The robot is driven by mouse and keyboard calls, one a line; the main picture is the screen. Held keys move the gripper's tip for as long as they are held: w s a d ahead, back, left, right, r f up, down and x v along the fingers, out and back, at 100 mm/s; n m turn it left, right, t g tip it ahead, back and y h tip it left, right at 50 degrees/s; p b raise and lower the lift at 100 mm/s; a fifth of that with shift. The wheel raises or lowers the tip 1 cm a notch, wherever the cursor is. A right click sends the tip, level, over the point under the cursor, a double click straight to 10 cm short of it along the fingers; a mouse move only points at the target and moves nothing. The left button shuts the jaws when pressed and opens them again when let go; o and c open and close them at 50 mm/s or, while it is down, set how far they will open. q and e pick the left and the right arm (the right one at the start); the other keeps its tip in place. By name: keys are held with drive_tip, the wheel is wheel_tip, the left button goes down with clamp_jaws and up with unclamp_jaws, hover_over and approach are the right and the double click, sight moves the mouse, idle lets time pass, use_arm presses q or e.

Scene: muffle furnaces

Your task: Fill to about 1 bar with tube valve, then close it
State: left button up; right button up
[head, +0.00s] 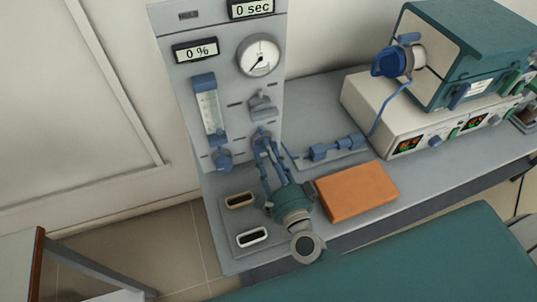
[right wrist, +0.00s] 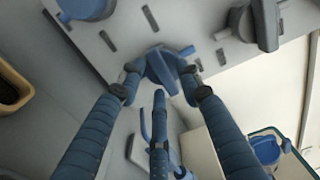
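My right gripper (head: 263,140) reaches up to the lower part of the grey panel (head: 178,95). In the right wrist view its fingertips (right wrist: 161,86) stand apart on either side of a blue valve handle (right wrist: 160,68), with gaps visible, so it looks open. In the head view the fingers largely hide that valve. The round dial gauge (head: 258,55) is on the panel above, its needle pointing to the lower left. A blue tube (right wrist: 159,130) hangs below the valve in the right wrist view. My left gripper is not in view.
A flowmeter (head: 210,112) with a blue knob (head: 222,159) and a grey lever valve (head: 262,105) sit beside and above the gripper. An orange block (head: 356,190) lies on the bench. The teal furnace (head: 478,45) stands at the right. Displays read 0 % and 0 sec.

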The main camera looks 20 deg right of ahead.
clamp_jaws()
drive_tip(key=m+b, duration=0.1)
drive_tip(key=m, duration=0.4)
drive_tip(key=m+b, duration=0.2)
drive_tip(key=m, duration=0.3)
drive_tip(key=m+b, duration=0.2)
drive_tip(key=m, duration=0.3)
drive_tip(key=shift+a+r, duration=0.2)
drive_tip(key=shift+a, duration=0.1)
use_arm(q)
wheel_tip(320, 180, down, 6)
drive_tip(key=shift+b, duration=0.45)
use_arm(e)
drive_tip(key=shift+r+m, duration=0.1)
drive_tip(key=shift+m, duration=1.3)
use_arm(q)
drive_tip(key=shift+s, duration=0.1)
use_arm(e)
drive_tip(key=shift+o, duration=1.5)
unclamp_jaws()
